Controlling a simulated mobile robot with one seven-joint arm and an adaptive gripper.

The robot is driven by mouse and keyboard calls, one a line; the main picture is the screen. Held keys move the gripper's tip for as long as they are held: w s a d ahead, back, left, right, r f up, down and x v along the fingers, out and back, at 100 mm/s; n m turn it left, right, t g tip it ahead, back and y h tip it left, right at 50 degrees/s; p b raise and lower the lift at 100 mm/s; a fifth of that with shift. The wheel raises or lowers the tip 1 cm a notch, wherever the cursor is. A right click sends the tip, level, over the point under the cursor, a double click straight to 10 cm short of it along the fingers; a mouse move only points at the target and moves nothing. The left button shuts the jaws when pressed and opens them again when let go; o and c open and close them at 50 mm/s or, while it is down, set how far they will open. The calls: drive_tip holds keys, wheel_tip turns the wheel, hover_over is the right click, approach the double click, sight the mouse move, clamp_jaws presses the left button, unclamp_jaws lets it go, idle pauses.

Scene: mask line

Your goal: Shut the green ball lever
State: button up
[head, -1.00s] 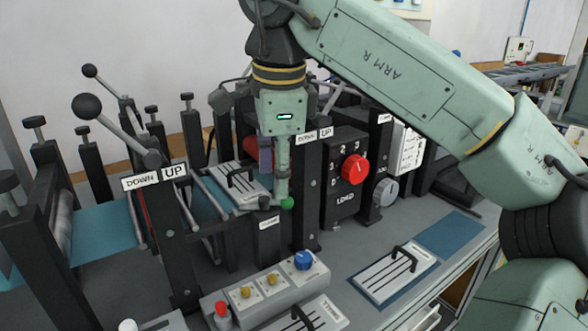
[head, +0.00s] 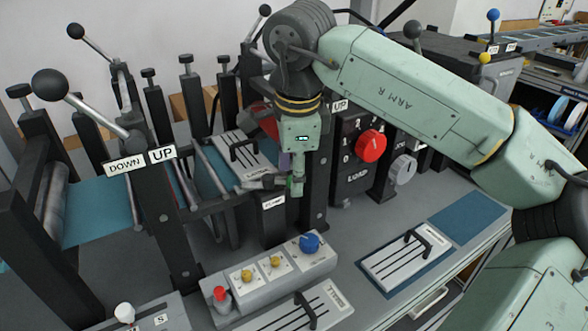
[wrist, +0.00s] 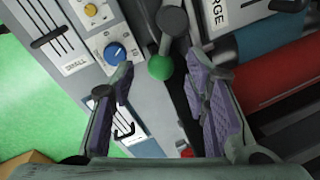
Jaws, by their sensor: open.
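The lever with a green ball (wrist: 160,67) shows in the wrist view, its short grey arm running up to a round pivot (wrist: 172,20). My gripper (wrist: 160,76) is open, its purple-padded fingers on either side. The ball appears between or just beyond the fingertips, with no clear contact. In the head view my gripper (head: 296,178) points down over the dark post with a white label (head: 272,201). There the ball is largely hidden by the gripper or hard to tell from it.
A control box (head: 272,270) with blue, yellow and red knobs stands in front. A red dial (head: 370,146) is on the right. A black-ball lever (head: 50,84) rises at the left, by DOWN and UP signs. A slotted plate (head: 240,155) lies close behind the gripper.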

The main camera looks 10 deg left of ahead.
drive_tip(key=shift+w+f, duration=0.15)
drive_tip(key=shift+f, duration=0.45)
clamp_jaws()
